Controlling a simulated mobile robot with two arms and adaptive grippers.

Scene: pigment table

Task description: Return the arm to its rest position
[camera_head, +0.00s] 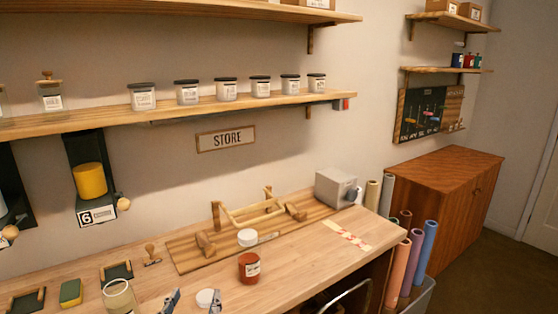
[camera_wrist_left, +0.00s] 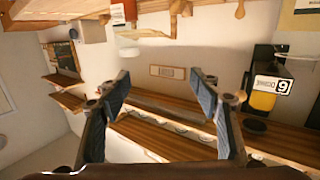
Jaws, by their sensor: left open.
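My left gripper (camera_head: 194,300) shows only by its blue-grey fingertips at the bottom edge of the head view, above the front of the wooden worktable (camera_head: 310,262). In the left wrist view the left gripper (camera_wrist_left: 161,88) has its two fingers spread wide, with nothing held between them. That view is upside down, with the wall and the STORE sign (camera_wrist_left: 167,72) beyond the fingers. The rest of the left arm is hidden below the head view. My right gripper is in neither view.
A wooden rack (camera_head: 252,212) and grey box (camera_head: 335,188) stand behind. A shelf (camera_head: 170,110) of lidded jars crosses the wall. Rolls (camera_head: 413,262) stand right.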

